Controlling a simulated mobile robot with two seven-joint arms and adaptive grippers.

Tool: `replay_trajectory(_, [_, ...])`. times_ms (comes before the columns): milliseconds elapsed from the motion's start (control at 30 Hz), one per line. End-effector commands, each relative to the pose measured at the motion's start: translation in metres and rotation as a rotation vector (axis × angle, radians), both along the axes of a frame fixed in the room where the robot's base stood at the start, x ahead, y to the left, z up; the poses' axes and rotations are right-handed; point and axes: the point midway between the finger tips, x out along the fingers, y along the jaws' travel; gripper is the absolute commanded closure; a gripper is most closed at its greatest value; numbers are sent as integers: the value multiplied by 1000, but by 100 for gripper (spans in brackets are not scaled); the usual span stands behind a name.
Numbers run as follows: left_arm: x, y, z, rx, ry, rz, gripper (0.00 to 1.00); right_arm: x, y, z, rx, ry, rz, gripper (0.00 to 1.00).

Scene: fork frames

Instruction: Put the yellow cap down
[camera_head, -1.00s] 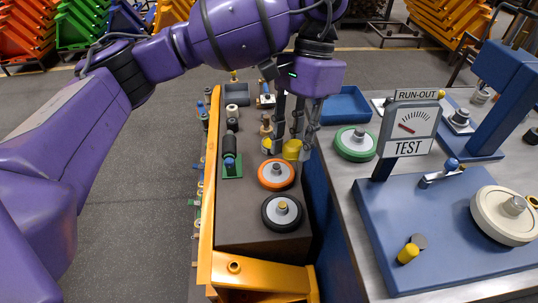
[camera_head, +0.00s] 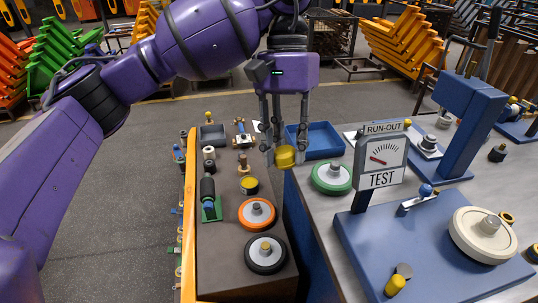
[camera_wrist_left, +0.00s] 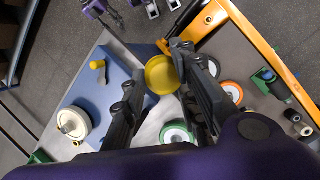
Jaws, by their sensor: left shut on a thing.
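The yellow cap (camera_head: 286,157) hangs between the fingertips of my left gripper (camera_head: 284,148), which is shut on it. In the head view they are in the air around the gap between the dark cart top and the grey bench. In the left wrist view the cap (camera_wrist_left: 161,75) shows as a round yellow disc between the two dark fingers. A dark tin with a yellow top (camera_head: 249,185) stands on the cart, left of and below the held cap. A purple part with dark fingers (camera_wrist_left: 100,12) at the wrist view's top edge may be my right gripper; its jaws are unclear.
The cart carries an orange wheel (camera_head: 257,213), a black wheel (camera_head: 266,254) and a green roller stand (camera_head: 210,208). The bench holds a blue tray (camera_head: 322,139), a green wheel (camera_head: 332,177) and the TEST gauge (camera_head: 380,160). A yellow knob (camera_head: 394,286) is on the blue plate.

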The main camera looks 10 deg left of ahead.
Motion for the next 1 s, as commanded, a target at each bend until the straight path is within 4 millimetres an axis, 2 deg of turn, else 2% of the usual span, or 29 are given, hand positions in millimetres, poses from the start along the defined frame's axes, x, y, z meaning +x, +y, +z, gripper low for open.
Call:
replay_trajectory(100, [21,-22,0,-1,1,90,100,-2,-1,-1,-1,4,-1,60])
replay_trajectory(300, [45,-45,0,0,0,200,100,-1,-1,0,-1,2,0,60])
replay_trajectory(433, [51,-53,0,1,-1,225,100,1,-1,0,-3,-1,4,60])
replay_trajectory(533, [49,-62,2,0,-2,192,100,3,-2,1,-5,-4,7,60])
replay_trajectory(633, [43,-49,-8,2,1,166,100,5,-1,1,-4,-7,8,60])
replay_trajectory(767, [33,-24,-32,3,2,158,100,7,-2,2,-6,-11,10,60])
replay_trajectory(867, [20,3,-58,4,5,162,100,7,-2,2,-6,-11,10,60])
replay_trajectory(1000, [-8,49,-101,6,6,177,100,7,-1,2,-4,-11,9,60])
